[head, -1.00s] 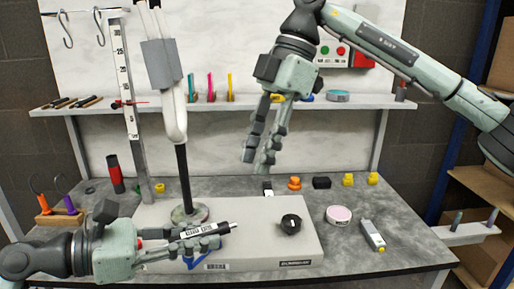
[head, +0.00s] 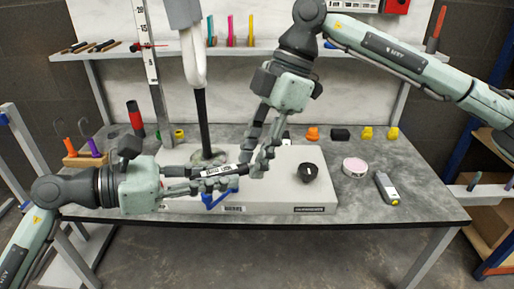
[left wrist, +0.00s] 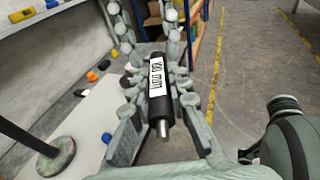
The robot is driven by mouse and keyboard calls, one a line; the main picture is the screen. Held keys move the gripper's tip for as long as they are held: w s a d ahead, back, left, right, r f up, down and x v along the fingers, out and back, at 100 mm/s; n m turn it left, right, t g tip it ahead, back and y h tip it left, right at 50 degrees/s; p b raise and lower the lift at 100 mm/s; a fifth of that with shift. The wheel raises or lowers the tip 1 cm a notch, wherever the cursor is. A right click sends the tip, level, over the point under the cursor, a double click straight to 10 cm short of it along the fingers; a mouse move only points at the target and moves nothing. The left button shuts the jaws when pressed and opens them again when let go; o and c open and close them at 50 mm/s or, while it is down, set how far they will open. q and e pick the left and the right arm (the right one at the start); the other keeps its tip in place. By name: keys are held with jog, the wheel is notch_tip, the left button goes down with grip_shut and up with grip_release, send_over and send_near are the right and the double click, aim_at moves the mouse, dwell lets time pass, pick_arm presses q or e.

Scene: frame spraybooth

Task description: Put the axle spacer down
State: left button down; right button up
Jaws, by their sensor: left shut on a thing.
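The axle spacer (head: 215,173) is a black cylinder with a white printed label. My left gripper (head: 210,180) is shut on it and holds it nearly level above the pale board (head: 275,200), its right end slightly higher. In the left wrist view the spacer (left wrist: 158,90) lies between the fingers, label showing and a metal tip sticking out at the near end. My right gripper (head: 258,165) points down with its fingers apart, right by the spacer's right end in the head view. I cannot tell whether they touch.
A black post on a round base (head: 207,158) stands just behind the spacer. A blue piece (head: 217,199) is below it. A black knob (head: 308,172), a pink-topped round tin (head: 355,167) and a grey-yellow device (head: 387,188) stand to the right.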

grip_shut()
pick_arm(q)
jog(key=c, duration=1.4)
grip_release()
jog(key=shift+o, duration=0.2)
